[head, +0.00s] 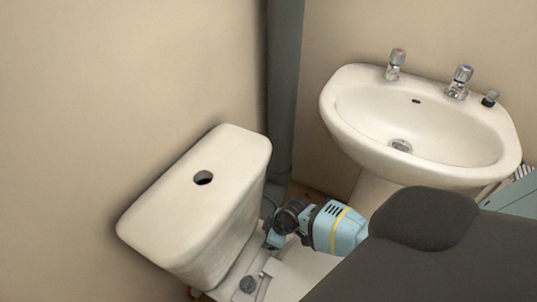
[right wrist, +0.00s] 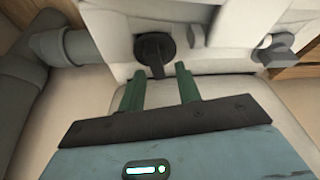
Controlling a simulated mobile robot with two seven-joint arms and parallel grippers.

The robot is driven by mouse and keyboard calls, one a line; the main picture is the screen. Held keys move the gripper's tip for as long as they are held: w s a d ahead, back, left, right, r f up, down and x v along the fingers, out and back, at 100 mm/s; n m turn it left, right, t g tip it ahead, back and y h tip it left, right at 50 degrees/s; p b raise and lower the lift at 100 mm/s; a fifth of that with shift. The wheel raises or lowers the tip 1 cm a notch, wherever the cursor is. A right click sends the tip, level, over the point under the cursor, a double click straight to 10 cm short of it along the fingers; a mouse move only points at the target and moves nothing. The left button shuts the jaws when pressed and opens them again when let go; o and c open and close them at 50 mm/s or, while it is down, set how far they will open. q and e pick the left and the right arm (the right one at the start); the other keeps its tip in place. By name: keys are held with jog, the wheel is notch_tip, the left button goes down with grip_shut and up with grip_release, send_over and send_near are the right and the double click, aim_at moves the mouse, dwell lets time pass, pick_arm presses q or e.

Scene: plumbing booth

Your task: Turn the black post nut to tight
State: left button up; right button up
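The nut lies just beyond the fingertips, roughly centred on the gap; contact is not visible. In the head view, my right gripper (head: 274,238) is low beside the cistern, and its fingers are hard to make out. I cannot pick out the nut there. My left gripper is not in view.
The white cistern (head: 207,190) stands left of my right arm. The basin (head: 430,115) with several fittings is at right. A grey vertical pipe (head: 284,90) runs behind. In the wrist view, a grey pipe (right wrist: 75,47) is left and a grey knob (right wrist: 280,48) right.

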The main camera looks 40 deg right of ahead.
pick_arm(q)
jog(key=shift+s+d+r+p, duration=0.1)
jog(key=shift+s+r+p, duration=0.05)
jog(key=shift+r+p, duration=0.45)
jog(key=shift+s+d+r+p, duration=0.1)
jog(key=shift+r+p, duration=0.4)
jog(key=shift+p, duration=0.15)
pick_arm(e)
jog(key=shift+v, duration=3.9)
jog(key=shift+o, duration=0.5)
